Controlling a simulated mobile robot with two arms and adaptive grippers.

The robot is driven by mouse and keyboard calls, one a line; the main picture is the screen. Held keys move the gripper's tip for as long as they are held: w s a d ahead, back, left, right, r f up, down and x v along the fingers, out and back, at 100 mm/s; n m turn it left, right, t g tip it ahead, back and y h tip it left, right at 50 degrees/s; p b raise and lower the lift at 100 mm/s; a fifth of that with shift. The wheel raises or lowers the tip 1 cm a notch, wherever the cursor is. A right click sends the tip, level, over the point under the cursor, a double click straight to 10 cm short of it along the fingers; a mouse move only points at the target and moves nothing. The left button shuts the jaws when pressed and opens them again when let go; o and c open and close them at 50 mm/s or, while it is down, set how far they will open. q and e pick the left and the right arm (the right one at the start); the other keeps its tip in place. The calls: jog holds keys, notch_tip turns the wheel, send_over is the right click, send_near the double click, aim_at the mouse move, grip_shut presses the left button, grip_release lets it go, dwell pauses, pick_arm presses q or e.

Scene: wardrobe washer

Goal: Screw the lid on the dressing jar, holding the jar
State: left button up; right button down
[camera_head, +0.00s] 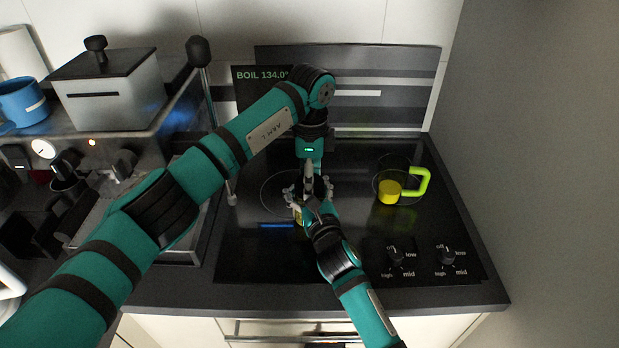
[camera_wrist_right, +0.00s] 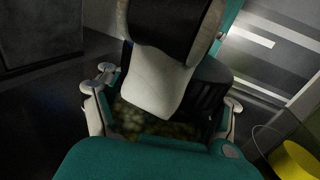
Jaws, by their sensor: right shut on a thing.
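The dressing jar (camera_head: 299,217) is mostly hidden between my grippers above the stove; a small yellowish part shows. In the right wrist view, its mottled green-yellow contents (camera_wrist_right: 155,127) show between the fingers of my right gripper (camera_wrist_right: 168,100). My right gripper (camera_head: 308,203) is shut on the jar from the front. My left gripper (camera_head: 309,180) points down from above, right over the jar. I cannot make out the lid, nor whether the left gripper is shut.
A black glass stove (camera_head: 250,255) lies under both grippers. A clear cup with yellow contents (camera_head: 388,192) and a lime handle stands to the right. Knobs (camera_head: 396,255) are at the front right. A coffee machine (camera_head: 185,150) with a pot (camera_head: 110,90) on it stands left.

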pick_arm(q)
jog(key=m, duration=1.2)
jog(key=o, duration=1.3)
jog(key=shift+r, duration=2.2)
jog(key=shift+c, duration=0.2)
